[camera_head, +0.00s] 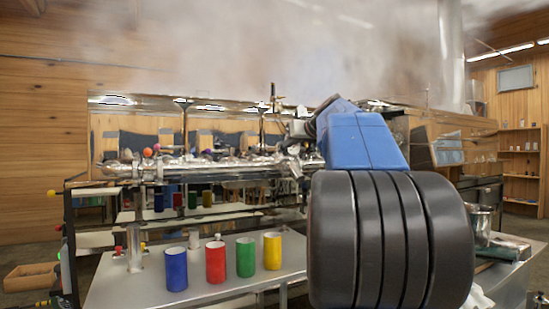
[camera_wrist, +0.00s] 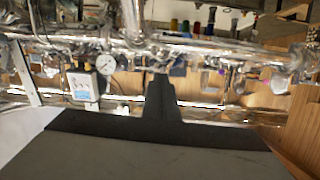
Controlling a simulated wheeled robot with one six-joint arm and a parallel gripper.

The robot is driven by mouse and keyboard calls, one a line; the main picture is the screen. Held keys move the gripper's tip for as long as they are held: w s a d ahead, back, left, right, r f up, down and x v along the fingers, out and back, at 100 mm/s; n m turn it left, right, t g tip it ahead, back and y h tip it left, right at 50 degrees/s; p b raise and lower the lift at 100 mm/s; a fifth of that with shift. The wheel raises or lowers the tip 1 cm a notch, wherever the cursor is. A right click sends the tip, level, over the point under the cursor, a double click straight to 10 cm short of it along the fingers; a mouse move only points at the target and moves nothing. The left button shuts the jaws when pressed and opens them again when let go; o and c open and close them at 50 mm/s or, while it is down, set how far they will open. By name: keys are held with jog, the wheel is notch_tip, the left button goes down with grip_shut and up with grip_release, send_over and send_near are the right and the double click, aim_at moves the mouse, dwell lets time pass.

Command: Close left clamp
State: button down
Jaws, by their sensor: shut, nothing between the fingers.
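A shiny metal pipe assembly (camera_head: 210,168) runs across the middle of the head view, with small coloured knobs along its top. In the wrist view its pipes (camera_wrist: 215,48) cross the upper part of the picture. I cannot clearly make out the left clamp among the shiny fittings, nor whether it is open or shut. My gripper (camera_wrist: 160,82) shows as dark fingers, shut and empty, pointing at the pipes. The fingertips overlap the lower edge of the pipes in view; I cannot tell whether they touch. In the head view my arm hides part of the pipework's right end.
A round gauge (camera_wrist: 105,64) and a white box with a display (camera_wrist: 82,87) are left of the fingers. Blue (camera_head: 176,269), red (camera_head: 215,262), green (camera_head: 245,257) and yellow (camera_head: 272,251) cups stand on the metal table (camera_head: 125,290). Steam drifts above.

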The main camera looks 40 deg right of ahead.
jog(key=a+f+x, duration=0.1)
jog(key=x, duration=0.9)
jog(key=shift+w+f+t+y, duration=0.2)
jog(key=shift+f+t+y, duration=0.1)
jog(key=shift+f, duration=0.25)
jog(key=shift+d, duration=0.1)
jog(key=shift+w+a+f, duration=0.1)
jog(key=shift+a+f, duration=0.2)
jog(key=shift+f, duration=0.6)
